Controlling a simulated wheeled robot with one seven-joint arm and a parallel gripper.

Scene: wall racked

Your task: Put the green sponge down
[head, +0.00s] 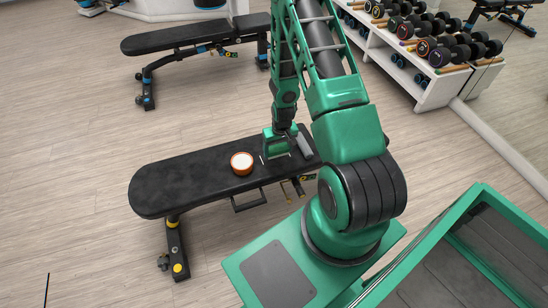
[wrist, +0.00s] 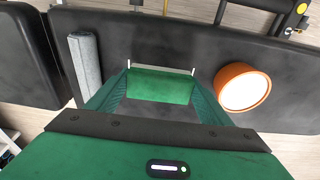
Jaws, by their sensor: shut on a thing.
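The green sponge (wrist: 160,86) is between the two fingers of my gripper (wrist: 160,72) in the wrist view, with the black bench pad behind it. In the head view my gripper (head: 276,155) is low over the right part of the black bench (head: 185,183). The sponge is hard to tell from my green gripper there. I cannot tell whether the sponge touches the pad.
An orange round container with a pale top (head: 242,163) stands on the bench left of my gripper. A grey rolled cloth (wrist: 86,68) lies on its other side. The bench's left end is clear. A second bench (head: 190,38) and a dumbbell rack (head: 430,95) stand behind.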

